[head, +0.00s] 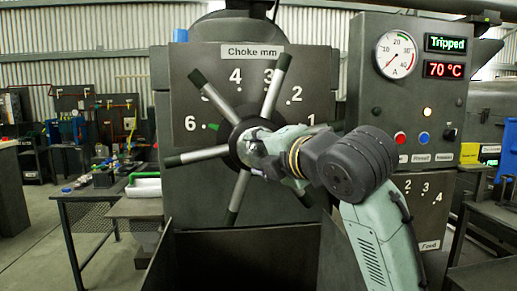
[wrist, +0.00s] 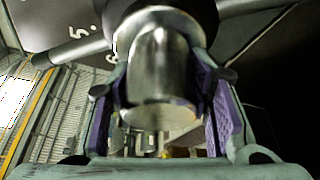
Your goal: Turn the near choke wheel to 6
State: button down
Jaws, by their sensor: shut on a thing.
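A small green pointer (head: 212,127) shows just right of the "6" (head: 190,123). The "5" is mostly hidden behind a spoke. My gripper (head: 262,147) is at the wheel's centre, coming from the right. In the wrist view, its purple-padded fingers are shut on the shiny metal hub stub (wrist: 158,70), one on each side. My arm hides the lower right of the wheel.
A control cabinet at the right has a dial gauge (head: 396,54), a "Tripped" display (head: 446,44), a 70 °C display (head: 444,69) and several buttons. A bench (head: 85,192) with small items stands at the left. Open floor shows at the lower left.

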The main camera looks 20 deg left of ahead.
jog(key=shift+r+n, duration=0.15)
jog(key=shift+n, duration=0.25)
jog(key=c, duration=1.3)
grip_release()
jog(key=o, duration=0.5)
jog(key=shift+w+a, duration=0.1)
jog(key=v, duration=1.2)
jog(key=shift+r, duration=0.1)
